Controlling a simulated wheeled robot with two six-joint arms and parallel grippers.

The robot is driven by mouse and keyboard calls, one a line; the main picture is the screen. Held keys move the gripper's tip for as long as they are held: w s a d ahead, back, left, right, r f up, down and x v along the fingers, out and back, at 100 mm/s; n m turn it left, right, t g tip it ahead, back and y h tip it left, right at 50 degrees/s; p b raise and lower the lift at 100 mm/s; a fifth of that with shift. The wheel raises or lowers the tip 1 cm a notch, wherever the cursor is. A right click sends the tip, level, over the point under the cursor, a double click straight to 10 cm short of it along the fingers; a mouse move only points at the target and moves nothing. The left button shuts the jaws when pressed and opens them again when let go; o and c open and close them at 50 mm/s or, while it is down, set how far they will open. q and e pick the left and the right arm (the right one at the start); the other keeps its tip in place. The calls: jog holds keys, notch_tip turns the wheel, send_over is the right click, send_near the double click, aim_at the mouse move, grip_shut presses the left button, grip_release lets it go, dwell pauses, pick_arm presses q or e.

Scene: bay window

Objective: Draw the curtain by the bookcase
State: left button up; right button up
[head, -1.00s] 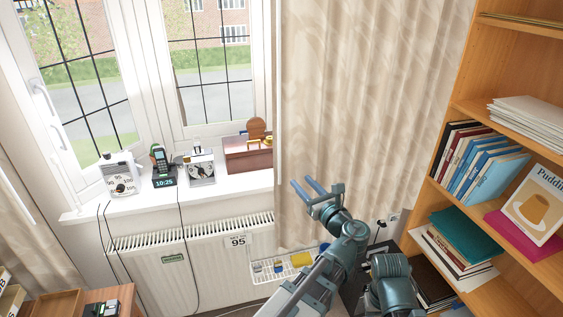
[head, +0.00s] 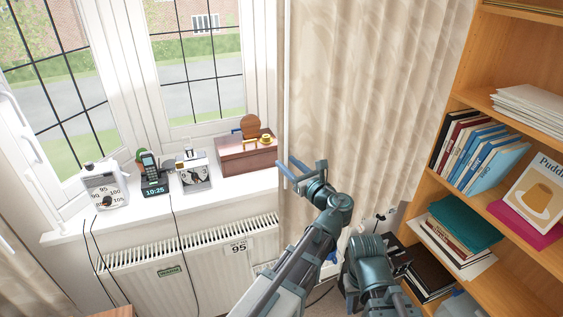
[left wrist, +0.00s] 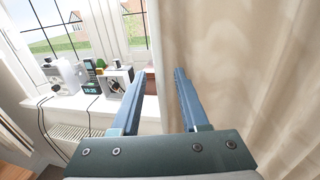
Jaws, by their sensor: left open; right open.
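The beige patterned curtain (head: 365,90) hangs beside the bookcase (head: 472,75), its left edge next to the window. A thin pale rod (head: 287,70) runs down that edge. My left gripper (head: 285,161) is open in front of the lower part of this edge, its fingers pointing towards the sill. In the left wrist view its fingers (left wrist: 165,72) are apart with nothing clearly held. The curtain (left wrist: 230,60) fills the right side there, and its pale edge comes down near the fingertips; I cannot tell whether they touch. My right arm shows lower down, but its fingers are not visible.
A radiator (head: 205,265) is below. Books fill the bookcase close on the right.

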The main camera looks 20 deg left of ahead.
pick_arm(q)
jog(key=shift+d, duration=0.1)
grip_shut()
dwell(1.3)
